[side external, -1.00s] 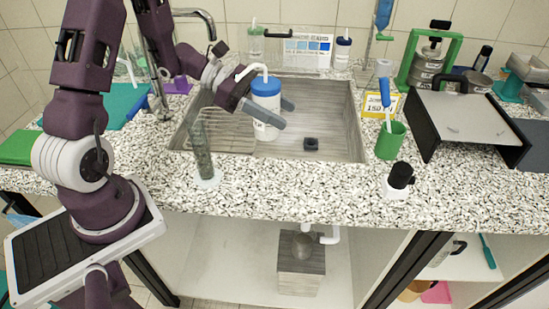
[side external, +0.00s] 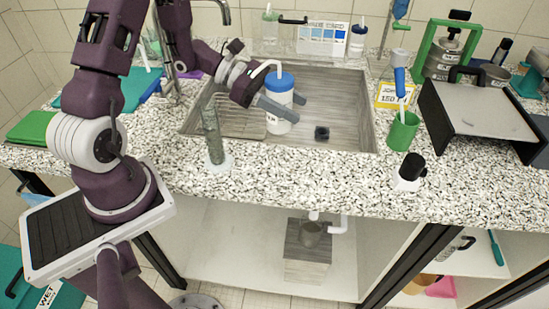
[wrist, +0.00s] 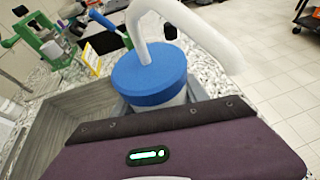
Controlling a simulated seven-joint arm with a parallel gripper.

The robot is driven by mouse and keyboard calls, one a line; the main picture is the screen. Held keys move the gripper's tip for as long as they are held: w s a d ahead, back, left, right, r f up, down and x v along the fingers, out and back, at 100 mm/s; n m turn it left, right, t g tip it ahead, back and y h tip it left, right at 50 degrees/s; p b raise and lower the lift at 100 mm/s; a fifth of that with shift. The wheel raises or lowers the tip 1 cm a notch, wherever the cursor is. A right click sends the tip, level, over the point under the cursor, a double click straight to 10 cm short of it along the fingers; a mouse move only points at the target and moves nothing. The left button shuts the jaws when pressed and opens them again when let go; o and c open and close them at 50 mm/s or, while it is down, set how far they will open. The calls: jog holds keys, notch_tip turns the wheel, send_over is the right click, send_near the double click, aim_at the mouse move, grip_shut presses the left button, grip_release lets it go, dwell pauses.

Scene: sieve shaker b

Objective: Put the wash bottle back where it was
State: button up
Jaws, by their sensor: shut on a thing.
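The wash bottle (side external: 279,122) has a white body, a blue cap and a bent white spout. My gripper (side external: 299,108) is shut around its body, with grey fingers on either side. The bottle is upright, over or inside the sink (side external: 350,105), left of the dark drain piece (side external: 321,133). I cannot tell whether its base touches the sink floor.
A wire rack (side external: 240,122) lies in the sink's left part. A tall glass cylinder (side external: 213,138) stands at the front counter edge. Right of the sink are a green cup (side external: 403,132), a yellow sign (side external: 388,96), a black-knobbed item (side external: 410,170) and a dark-sided tray (side external: 485,105).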

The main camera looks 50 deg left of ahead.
jog(key=s+d+r+m+g+h, duration=0.1)
jog(key=d+r+m+g, duration=0.25)
jog(key=d, duration=0.25)
jog(key=s+d+r+m+g+h, duration=0.2)
jog(key=d+m+g, duration=0.15)
jog(key=d, duration=0.25)
jog(key=shift+g, duration=0.4)
notch_tip(320, 180, down, 9)
jog(key=shift+s+d+f, duration=0.15)
jog(key=shift+f, duration=0.2)
jog(key=shift+f, duration=0.1)
jog(key=o, duration=0.8)
jog(key=shift+o, duration=0.2)
